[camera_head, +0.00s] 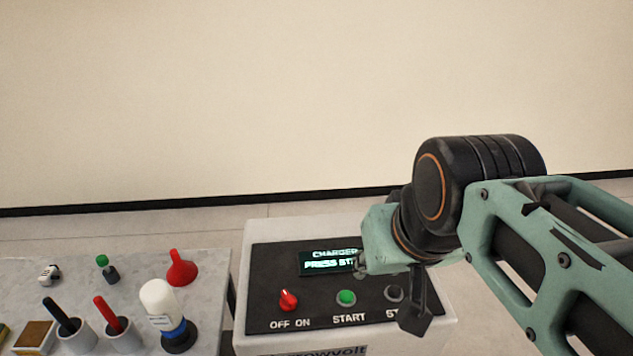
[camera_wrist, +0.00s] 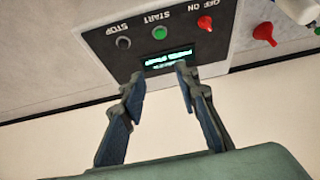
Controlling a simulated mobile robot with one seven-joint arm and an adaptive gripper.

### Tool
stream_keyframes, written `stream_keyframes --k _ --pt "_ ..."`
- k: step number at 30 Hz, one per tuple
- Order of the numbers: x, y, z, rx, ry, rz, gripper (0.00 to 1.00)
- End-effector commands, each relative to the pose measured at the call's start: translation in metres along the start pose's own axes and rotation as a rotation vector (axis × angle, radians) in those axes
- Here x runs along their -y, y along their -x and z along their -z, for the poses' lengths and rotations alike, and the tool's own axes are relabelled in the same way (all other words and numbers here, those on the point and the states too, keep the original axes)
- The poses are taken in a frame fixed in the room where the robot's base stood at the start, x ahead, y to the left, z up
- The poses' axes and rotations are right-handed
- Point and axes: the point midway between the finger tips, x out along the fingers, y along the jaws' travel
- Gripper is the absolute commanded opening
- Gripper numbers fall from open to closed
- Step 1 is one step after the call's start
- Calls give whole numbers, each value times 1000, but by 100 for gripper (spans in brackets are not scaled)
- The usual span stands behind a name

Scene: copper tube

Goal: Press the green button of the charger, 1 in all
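The charger is a white box (camera_head: 260,233) with a black sloped panel. Its green START button (camera_head: 346,298) is in the middle of the panel's front row, and it shows upside down in the wrist view (camera_wrist: 160,33). The lit display (camera_head: 328,262) reads "CHARGER" and "PRESS ST", the rest hidden by my arm. My gripper (camera_wrist: 158,72) is open and empty, its two fingers apart. It is above the charger, with the green button beyond the fingertips in the wrist view and not touched.
A red knob (camera_head: 288,300) marked OFF ON is left of the green button; a dark STOP button (camera_head: 394,294) is right of it. A marble-topped table (camera_head: 212,264) at left holds a red funnel (camera_head: 182,268), a white bottle (camera_head: 160,302) and cups with brushes or handles.

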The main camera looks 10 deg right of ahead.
Motion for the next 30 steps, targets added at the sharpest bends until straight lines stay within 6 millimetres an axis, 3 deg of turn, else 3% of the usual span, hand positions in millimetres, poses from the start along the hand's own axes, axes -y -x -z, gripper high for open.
stream_keyframes --k 3,11,30 --pt "0 0 0 1 0 0 29" --pt "0 0 0 0 0 0 0" --pt "0 0 0 0 0 0 0"
